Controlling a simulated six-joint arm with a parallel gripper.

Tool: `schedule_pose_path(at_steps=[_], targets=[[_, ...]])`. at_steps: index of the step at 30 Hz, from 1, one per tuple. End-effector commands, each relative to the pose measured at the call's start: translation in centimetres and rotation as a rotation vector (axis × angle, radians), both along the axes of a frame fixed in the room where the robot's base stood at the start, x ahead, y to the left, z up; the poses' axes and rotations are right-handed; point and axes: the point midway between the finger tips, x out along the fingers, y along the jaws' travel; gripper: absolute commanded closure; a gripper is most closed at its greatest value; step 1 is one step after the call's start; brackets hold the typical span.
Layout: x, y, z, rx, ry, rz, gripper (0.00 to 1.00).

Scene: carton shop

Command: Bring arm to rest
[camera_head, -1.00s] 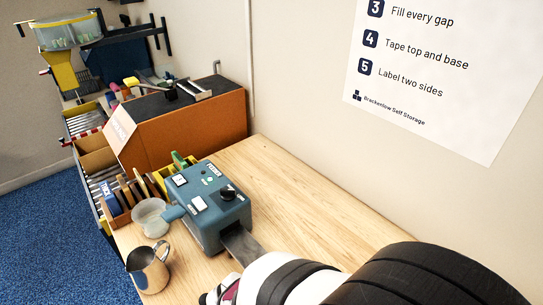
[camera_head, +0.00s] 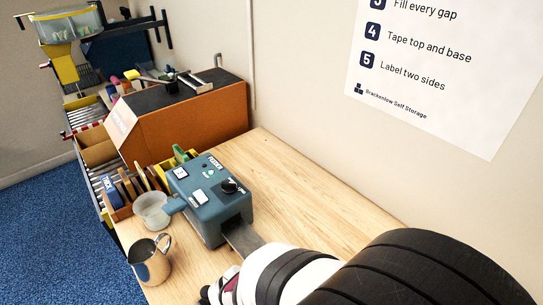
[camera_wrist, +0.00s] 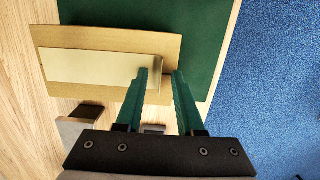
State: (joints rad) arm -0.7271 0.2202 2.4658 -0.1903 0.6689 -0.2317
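My gripper (camera_wrist: 161,88) shows in the wrist view with its two green fingers apart and nothing between them. Below the fingers lies a flat brown cardboard piece (camera_wrist: 160,41) with a paler strip (camera_wrist: 95,66) on it, resting partly on a dark green mat (camera_wrist: 205,20). I cannot tell whether the fingertips touch the cardboard. In the head view my white and black arm reaches in from the lower right, and its gripper end is out of the picture.
A blue-grey machine (camera_head: 208,200), a metal jug (camera_head: 150,262) and a translucent cup (camera_head: 151,208) stand on the wooden bench (camera_head: 300,190). An orange-brown box (camera_head: 190,122) stands behind. The bench's right part by the wall is clear. Blue floor (camera_wrist: 270,90) lies past the bench edge.

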Motion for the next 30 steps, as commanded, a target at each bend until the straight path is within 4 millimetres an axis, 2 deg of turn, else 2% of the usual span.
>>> schedule_pose_path(at_steps=[4, 22, 30], targets=[[0.1, 0.0, 0.3, 0.001, -0.001, 0.0, 0.63], [0.1, 0.1, 5.4, 0.002, -0.002, 0.0, 0.63], [0.0, 0.0, 6.0, 0.0, 0.0, 0.0, 0.63]])
